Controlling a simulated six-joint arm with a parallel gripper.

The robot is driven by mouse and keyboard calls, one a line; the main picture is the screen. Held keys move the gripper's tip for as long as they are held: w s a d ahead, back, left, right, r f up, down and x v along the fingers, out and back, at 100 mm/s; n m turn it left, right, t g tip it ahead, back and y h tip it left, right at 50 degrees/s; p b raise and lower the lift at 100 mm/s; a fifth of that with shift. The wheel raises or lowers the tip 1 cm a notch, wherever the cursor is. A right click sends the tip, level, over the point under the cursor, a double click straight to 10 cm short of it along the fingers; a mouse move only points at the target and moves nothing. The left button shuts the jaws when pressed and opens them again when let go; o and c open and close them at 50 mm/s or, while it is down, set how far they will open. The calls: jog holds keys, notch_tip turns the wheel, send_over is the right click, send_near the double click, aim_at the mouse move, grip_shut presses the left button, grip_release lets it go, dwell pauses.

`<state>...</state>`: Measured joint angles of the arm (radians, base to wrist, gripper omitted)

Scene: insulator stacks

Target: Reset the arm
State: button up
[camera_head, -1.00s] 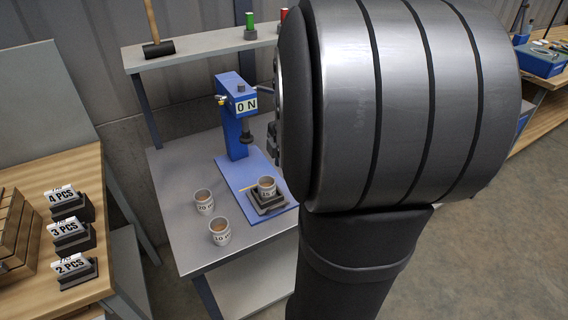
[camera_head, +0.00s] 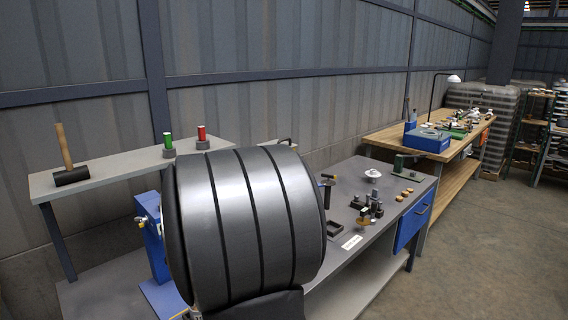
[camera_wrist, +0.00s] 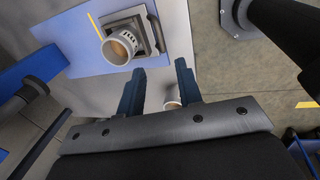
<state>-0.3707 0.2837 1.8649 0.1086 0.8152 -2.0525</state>
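My gripper (camera_wrist: 160,68) shows in the wrist view, with its two dark fingers apart and nothing between the tips. A second cup (camera_wrist: 172,104) is mostly hidden behind the finger mount. In the head view, my large dark arm link covers much of the near bench, and my gripper and the cups are not visible.
The blue press (camera_head: 152,238) is partly covered by my arm. A grey bench (camera_head: 385,225) with small parts and a wooden bench (camera_head: 440,140) extend right.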

jog(key=f, duration=0.3)
jog(key=w+a+f, duration=0.1)
jog(key=f, duration=0.6)
jog(key=shift+w+a+f, duration=0.1)
jog(key=shift+w+a, duration=0.1)
jog(key=shift+a, duration=0.05)
notch_tip(320, 180, up, 17)
jog(key=s+d, duration=0.2)
jog(key=shift+s+d+f, duration=0.15)
jog(key=shift+d, duration=0.05)
jog(key=shift+f, duration=0.15)
dwell(0.4)
jog(key=shift+w+a+f, duration=0.35)
jog(key=shift+a+f, duration=0.05)
jog(key=shift+f, duration=2.3)
jog(key=shift+w+a+f, duration=0.35)
jog(key=shift+w+f, duration=0.05)
jog(key=shift+f, duration=2.35)
jog(key=shift+w+a+f, duration=0.35)
jog(key=shift+a+f, duration=0.05)
jog(key=shift+f, duration=2.3)
jog(key=shift+w+a, duration=0.45)
jog(key=shift+w, duration=0.05)
